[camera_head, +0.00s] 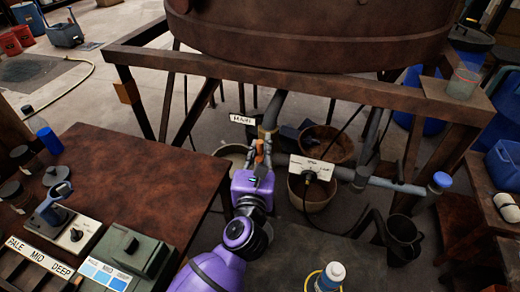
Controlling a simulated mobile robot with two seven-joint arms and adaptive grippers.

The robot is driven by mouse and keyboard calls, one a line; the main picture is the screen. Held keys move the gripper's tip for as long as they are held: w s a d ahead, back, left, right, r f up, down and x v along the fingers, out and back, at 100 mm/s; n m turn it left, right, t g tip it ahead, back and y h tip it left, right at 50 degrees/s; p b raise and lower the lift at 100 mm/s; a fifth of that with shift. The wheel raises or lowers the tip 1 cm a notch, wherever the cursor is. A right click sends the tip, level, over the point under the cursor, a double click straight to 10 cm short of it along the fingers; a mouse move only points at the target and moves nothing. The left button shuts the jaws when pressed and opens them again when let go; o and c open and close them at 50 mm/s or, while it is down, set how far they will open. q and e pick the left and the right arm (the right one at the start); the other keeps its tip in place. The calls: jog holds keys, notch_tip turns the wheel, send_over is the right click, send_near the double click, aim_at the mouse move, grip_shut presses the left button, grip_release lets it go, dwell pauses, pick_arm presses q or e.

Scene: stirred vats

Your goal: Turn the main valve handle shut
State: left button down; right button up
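The main valve handle (260,152) is a small orange-brown lever on the pipework below the big rusty vat (310,35). The grey pipe (273,108) comes down from the vat just behind it. My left gripper (259,158), on the purple arm, is at the handle, with grey fingers close on both sides of it. The picture is too small to tell whether the fingers press on the handle. The gripper body hides the lower part of the valve. My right gripper is not in view.
A brown table (130,165) with a green box (135,250) stands at the left. A white label plate (312,168) sits on the side pipe, right of my gripper. Buckets (310,192) stand below. A white-capped bottle (331,276) is at the bottom.

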pick_arm(q)
jog(key=shift+m, duration=0.3)
jog(key=shift+d+m, duration=0.1)
jog(key=shift+m, duration=0.4)
jog(key=m, duration=0.1)
jog(key=m+p, duration=0.1)
jog(key=shift+s+d+m+t, duration=0.1)
jog(key=shift+d+m+t, duration=0.1)
jog(key=shift+m+t, duration=0.2)
jog(key=shift+s+d+f+m+t+h, duration=0.1)
jog(key=shift+d+f+m+t+h, duration=0.4)
jog(key=shift+m, duration=2.05)
jog(key=shift+a+f+m+g+h, duration=0.15)
jog(key=shift+m+h, duration=0.6)
jog(key=shift+m, duration=1.85)
jog(key=shift+s+d+f+m+t+h, duration=0.25)
jog(key=shift+m+h, duration=0.4)
jog(key=shift+m, duration=1.9)
jog(key=shift+w+f, duration=0.1)
jog(key=shift+w, duration=0.1)
jog(key=shift+m, duration=0.3)
